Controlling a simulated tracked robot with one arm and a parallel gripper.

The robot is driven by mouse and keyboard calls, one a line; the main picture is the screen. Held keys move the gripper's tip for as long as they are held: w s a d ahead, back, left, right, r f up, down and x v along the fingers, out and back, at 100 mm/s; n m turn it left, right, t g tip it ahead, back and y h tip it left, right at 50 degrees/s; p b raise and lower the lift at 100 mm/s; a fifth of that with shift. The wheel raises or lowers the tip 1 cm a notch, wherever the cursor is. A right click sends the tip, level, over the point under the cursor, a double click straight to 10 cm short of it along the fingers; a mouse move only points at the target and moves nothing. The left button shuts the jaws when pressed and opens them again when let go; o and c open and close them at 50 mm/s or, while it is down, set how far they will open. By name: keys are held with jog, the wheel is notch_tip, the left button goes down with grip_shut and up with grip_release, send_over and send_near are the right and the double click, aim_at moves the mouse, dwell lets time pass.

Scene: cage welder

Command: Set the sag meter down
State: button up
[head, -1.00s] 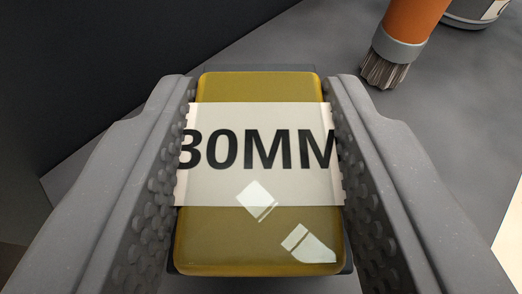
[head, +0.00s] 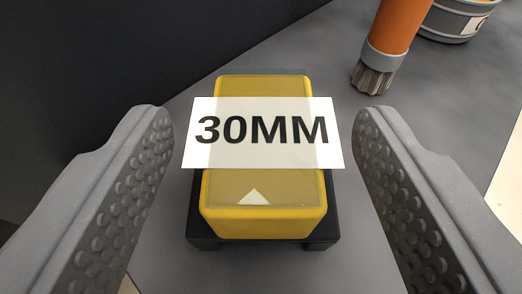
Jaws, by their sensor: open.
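The sag meter (head: 264,220) is a yellow block with a white label reading 30MM, on a dark base with small feet. It stands upright on the grey surface in the middle of the head view. My gripper (head: 262,135) is open, with one textured finger on each side of the meter. There is a clear gap between each finger and the meter, and neither touches it. The meter's far side is hidden.
An orange-handled brush (head: 385,45) with grey bristles is at the upper right, beyond the meter. A grey tin (head: 452,22) is behind it. A dark wall (head: 90,60) rises at the left. Grey surface is clear right of the meter.

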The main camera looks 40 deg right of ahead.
jog(key=v, duration=0.9)
jog(key=shift+a, duration=0.2)
jog(key=shift+s+r, duration=0.1)
jog(key=shift+r, duration=0.05)
jog(key=w+a+r+n+t+y, duration=0.2)
jog(key=w+a+r+n+y, duration=0.1)
jog(key=a+r, duration=0.8)
jog(key=w+a+r+n+t+y, duration=0.25)
jog(key=a+r, duration=0.55)
jog(key=r, duration=0.6)
jog(key=s+a+r+n+y, duration=0.1)
jog(key=s+a+r, duration=0.4)
jog(key=r, duration=0.3)
jog(key=s+a+r+n+y, duration=0.1)
jog(key=s+a+r+y, duration=0.1)
jog(key=s+a+r, duration=0.3)
notch_tip(320, 180, up, 5)
jog(key=shift+s+f+n, duration=0.15)
jog(key=shift+s+n, duration=0.2)
jog(key=shift+s, duration=0.3)
jog(key=shift+y, duration=0.25)
